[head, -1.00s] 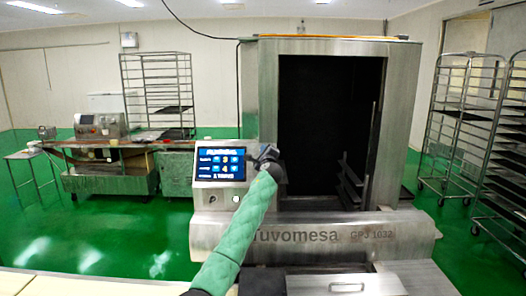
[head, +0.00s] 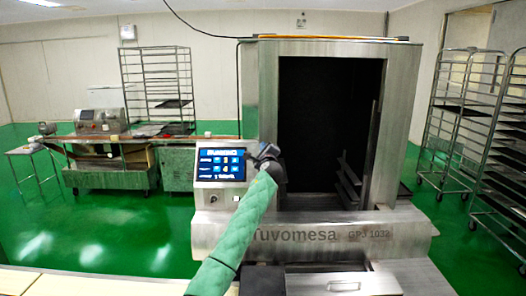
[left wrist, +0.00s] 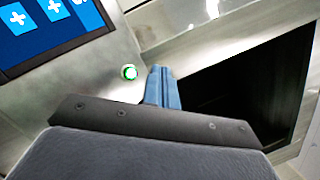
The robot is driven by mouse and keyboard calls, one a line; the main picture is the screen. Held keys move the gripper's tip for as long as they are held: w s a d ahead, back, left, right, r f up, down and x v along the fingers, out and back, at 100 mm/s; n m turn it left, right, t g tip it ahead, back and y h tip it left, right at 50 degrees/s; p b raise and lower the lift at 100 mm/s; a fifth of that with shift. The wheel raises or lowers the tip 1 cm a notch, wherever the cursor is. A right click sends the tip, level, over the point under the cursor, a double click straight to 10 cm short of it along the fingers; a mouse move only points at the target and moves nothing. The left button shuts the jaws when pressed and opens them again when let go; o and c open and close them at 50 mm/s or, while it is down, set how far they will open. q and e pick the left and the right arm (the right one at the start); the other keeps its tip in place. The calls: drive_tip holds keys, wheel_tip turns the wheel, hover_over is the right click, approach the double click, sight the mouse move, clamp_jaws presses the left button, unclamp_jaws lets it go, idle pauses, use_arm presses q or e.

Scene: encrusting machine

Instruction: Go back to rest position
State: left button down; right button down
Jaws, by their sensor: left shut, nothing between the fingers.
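The encrusting machine (head: 340,233) stands in front of me, with a dark opening and a lit blue touch screen (head: 220,164) on its left side. My left arm, in a green sleeve, reaches up to the machine. My left gripper (head: 265,152) is beside the screen's right edge, and its fingers are hard to make out there. In the left wrist view the blue fingers (left wrist: 162,88) are shut and empty. They are close to a green-ringed button (left wrist: 129,72) on the panel but show apart from it in the picture. My right gripper is not in view.
Tall rack trolleys (head: 458,115) stand at the right. A bench with a smaller machine (head: 100,122) and another rack (head: 158,85) are at the back left. A pale table edge (head: 70,281) lies at the lower left. The green floor (head: 110,232) between is clear.

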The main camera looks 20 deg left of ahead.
use_arm(q)
drive_tip(key=shift+f, duration=0.1)
idle(0.3)
